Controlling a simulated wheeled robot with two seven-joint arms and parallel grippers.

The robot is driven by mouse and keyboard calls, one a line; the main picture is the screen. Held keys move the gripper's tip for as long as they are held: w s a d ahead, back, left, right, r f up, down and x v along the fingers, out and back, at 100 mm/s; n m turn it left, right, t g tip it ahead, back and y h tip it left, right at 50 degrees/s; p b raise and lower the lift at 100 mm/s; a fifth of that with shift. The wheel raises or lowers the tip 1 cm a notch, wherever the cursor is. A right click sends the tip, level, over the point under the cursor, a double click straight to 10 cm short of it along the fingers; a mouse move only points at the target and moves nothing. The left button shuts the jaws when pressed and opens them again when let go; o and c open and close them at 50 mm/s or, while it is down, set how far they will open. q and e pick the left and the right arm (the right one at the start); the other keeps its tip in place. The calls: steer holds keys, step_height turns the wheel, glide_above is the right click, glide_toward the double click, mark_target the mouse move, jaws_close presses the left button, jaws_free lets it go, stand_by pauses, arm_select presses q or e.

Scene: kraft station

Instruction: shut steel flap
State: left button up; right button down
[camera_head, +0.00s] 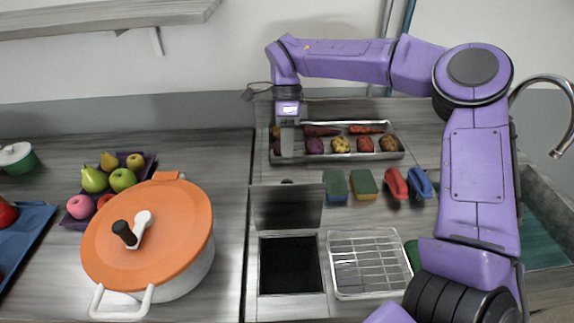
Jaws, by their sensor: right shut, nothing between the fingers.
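The steel flap (287,208) stands raised at the back edge of a dark square opening (289,266) in the counter. The opening is uncovered and its inside is black. My right gripper (284,156) points down behind the flap, over the left end of a metal tray. It is shut with nothing between its fingers. It looks apart from the flap, with a small gap between them in the picture. My left gripper is not in view.
The metal tray (399,155) holds vegetables. Sponges (335,185) and red and blue items lie right of the flap. A wire rack (369,264) is right of the opening. A big pot with an orange lid (170,225) stands left. A sink and tap (560,100) are far right.

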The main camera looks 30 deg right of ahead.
steer(key=shift+s+a+f+p, duration=0.4)
steer(key=shift+s+a+f, duration=0.35)
steer(key=shift+s, duration=0.15)
steer(key=shift+s+a+f+p, duration=0.4)
steer(key=shift+s+a+f, duration=0.3)
steer(key=shift+s, duration=0.2)
